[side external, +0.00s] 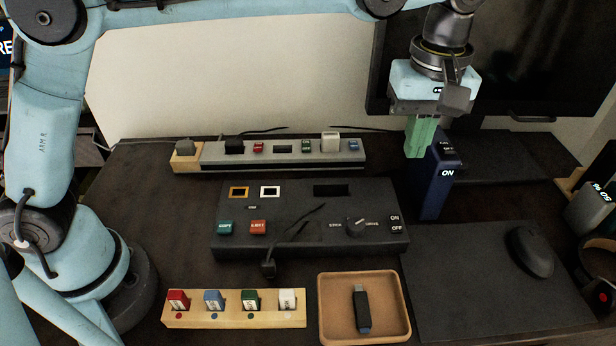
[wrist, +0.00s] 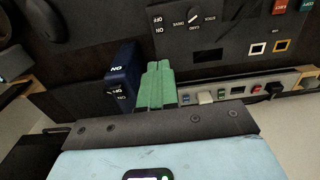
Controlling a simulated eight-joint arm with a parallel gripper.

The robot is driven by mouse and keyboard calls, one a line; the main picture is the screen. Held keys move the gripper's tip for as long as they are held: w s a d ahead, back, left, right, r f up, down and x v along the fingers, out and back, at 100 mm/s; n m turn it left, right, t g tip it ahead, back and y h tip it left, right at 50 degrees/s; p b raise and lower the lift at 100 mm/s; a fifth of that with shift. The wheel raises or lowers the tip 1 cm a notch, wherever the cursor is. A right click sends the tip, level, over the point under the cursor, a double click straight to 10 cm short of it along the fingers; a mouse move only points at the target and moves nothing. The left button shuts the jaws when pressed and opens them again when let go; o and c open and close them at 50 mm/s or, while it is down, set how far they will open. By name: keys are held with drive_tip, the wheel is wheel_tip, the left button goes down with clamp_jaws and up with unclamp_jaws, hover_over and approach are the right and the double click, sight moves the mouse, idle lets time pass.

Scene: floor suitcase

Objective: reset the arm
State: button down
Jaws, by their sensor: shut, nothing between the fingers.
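My gripper (side external: 421,150) has green fingers that are closed together with nothing between them. In the side external view it hangs, pointing down, at the upper right, just left of a dark blue box (side external: 435,185) marked ON. In the wrist view the green fingers of my gripper (wrist: 158,68) lie side by side, next to the blue box (wrist: 121,78). I cannot tell whether the fingers touch the box.
A black control panel (side external: 300,243) with buttons and a knob stands mid-table. Behind it lies a grey port strip (side external: 290,163). In front are a wooden holder (side external: 235,320) with several coloured sticks and a tray (side external: 335,337) with a dark USB stick (side external: 361,308). A mouse (side external: 530,250) lies right.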

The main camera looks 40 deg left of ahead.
drive_tip(key=s+a+r+m+t+h, duration=0.1)
drive_tip(key=s+a+m+t, duration=0.1)
drive_tip(key=a, duration=0.5)
drive_tip(key=s+a+r+m+t, duration=0.1)
drive_tip(key=s+a+m, duration=0.1)
drive_tip(key=a, duration=0.6)
drive_tip(key=s+a+f+m+t, duration=0.4)
drive_tip(key=s+a, duration=0.4)
drive_tip(key=a, duration=0.2)
drive_tip(key=shift+s+a+f+m+y, duration=0.2)
drive_tip(key=shift+a+f+m+y, duration=0.25)
drive_tip(key=shift+f, duration=0.9)
drive_tip(key=shift+d, duration=0.1)
